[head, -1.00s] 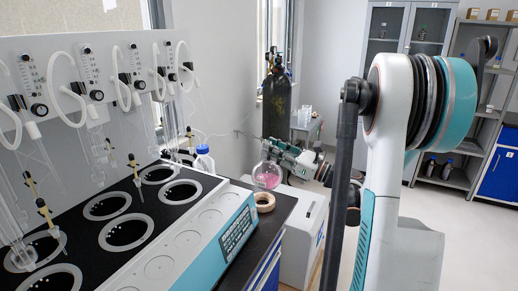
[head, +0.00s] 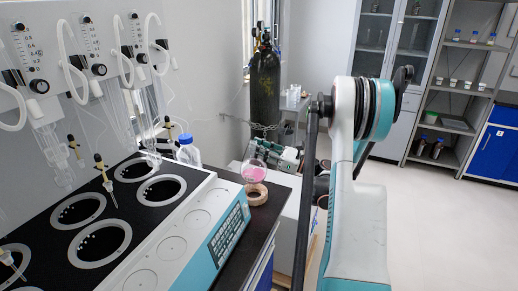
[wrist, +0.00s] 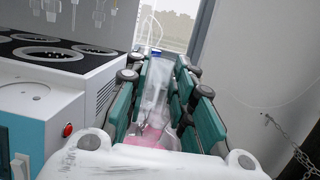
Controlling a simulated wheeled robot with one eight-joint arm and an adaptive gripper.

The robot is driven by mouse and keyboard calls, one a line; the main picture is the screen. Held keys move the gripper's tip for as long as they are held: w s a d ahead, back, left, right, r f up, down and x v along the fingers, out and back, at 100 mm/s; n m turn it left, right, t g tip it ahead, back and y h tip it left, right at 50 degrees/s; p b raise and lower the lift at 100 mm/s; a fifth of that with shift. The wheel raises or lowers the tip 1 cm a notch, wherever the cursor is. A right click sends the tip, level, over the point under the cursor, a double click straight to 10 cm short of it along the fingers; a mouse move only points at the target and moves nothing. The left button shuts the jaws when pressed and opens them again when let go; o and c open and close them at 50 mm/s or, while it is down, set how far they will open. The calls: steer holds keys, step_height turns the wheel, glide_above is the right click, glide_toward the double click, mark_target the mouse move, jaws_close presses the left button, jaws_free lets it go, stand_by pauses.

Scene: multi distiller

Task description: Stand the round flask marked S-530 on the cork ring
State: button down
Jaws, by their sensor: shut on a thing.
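A round glass flask (head: 254,171) with pink liquid is right over the cork ring (head: 257,195) at the end of the black bench. I cannot tell whether its bottom touches the ring or hangs just above it. The flask looks about upright, and its marking is not readable. My gripper (head: 276,157) reaches in from the right at the flask's neck. In the wrist view, my gripper's teal fingers (wrist: 161,80) are closed around the clear neck, with the pink liquid (wrist: 152,135) below. The cork ring is hidden in the wrist view.
The distiller (head: 150,225) with its black top and round wells stands just left of the ring. A dark gas cylinder (head: 264,85) stands by the wall. The floor at right is clear.

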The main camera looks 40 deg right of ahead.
mark_target(265, 166)
steer(key=shift+f+b, duration=1.45)
steer(key=shift+f, duration=1.85)
steer(key=c, duration=1.3)
jaws_free()
steer(key=shift+s, duration=0.15)
steer(key=v, duration=1.1)
steer(key=shift+s+d+f, duration=0.15)
steer(key=shift+s, duration=0.2)
